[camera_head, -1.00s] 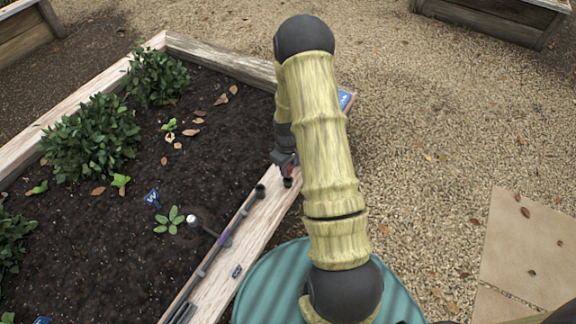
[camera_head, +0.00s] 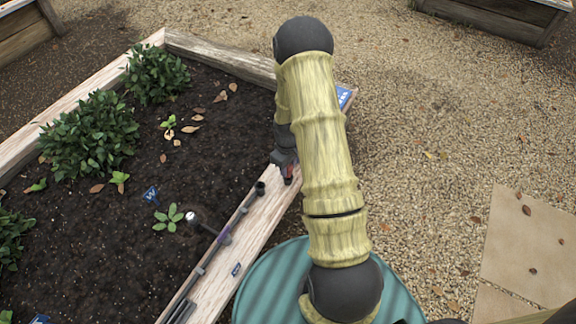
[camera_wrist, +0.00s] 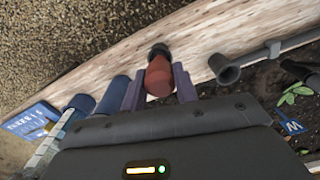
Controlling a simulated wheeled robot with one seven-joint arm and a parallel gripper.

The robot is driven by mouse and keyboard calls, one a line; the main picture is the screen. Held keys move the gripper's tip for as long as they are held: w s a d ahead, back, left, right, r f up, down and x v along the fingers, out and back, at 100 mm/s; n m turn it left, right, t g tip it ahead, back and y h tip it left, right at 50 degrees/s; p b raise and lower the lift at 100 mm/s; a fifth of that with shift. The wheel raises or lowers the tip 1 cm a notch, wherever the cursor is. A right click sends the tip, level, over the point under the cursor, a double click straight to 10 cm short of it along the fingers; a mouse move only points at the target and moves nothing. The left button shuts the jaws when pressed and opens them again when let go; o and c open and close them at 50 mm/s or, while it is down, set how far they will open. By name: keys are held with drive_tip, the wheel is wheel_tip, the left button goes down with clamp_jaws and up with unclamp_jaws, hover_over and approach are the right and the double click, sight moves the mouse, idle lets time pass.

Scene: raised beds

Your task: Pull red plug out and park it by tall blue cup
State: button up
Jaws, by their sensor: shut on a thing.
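The red plug (camera_wrist: 158,78) is between the two fingers of my gripper (camera_wrist: 160,88) in the wrist view, with the jaws shut on it. A dark round piece (camera_wrist: 160,49) shows at the plug's far end; I cannot tell whether the plug is seated in it. In the head view a bit of the red plug (camera_head: 289,172) shows below my gripper (camera_head: 285,163), over the wooden bed edge. Two blue cylinders stand left of the fingers in the wrist view, one nearer them (camera_wrist: 114,92) and one farther left (camera_wrist: 80,104); which is the tall cup is unclear.
A grey pipe with an open flared end (camera_wrist: 226,70) lies along the plank (camera_head: 262,212), close to the right of my fingers. Blue signs stand in the soil (camera_head: 151,194) and at the plank's far end (camera_head: 344,97). Gravel (camera_head: 420,130) right of the bed is open.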

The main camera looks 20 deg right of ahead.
drive_tip(key=shift+f+b, duration=0.65)
drive_tip(key=shift+f, duration=0.65)
drive_tip(key=o, duration=1.5)
drive_tip(key=shift+r+p, duration=3.1)
drive_tip(key=shift+r, duration=0.45)
